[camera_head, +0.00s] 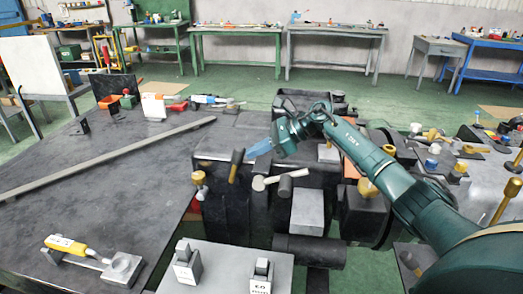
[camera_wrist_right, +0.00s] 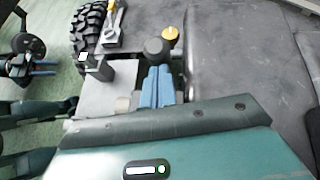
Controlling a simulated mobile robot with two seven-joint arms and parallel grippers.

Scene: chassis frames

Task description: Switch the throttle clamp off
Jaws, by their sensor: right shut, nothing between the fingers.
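I cannot tell for certain which part is the throttle clamp. A dark-knobbed lever (camera_head: 236,165) stands up on the near edge of the dark chassis, and a dark round knob (camera_wrist_right: 155,50) shows just beyond my fingertips in the wrist view. A lever with a pale round end (camera_head: 261,183) lies to its right. My right gripper (camera_head: 258,150) has blue fingers, is shut and empty, and is close to the upright lever. Its fingers (camera_wrist_right: 157,88) show together in the wrist view; contact with the knob cannot be told. My left gripper is not in view.
Two switch boxes (camera_head: 186,265) (camera_head: 261,276) stand on a grey panel at the front. A yellow-handled tool (camera_head: 66,245) lies on the left dark table, beside a long bar (camera_head: 110,157). A cluttered table (camera_head: 480,183) is at right. Green floor lies behind.

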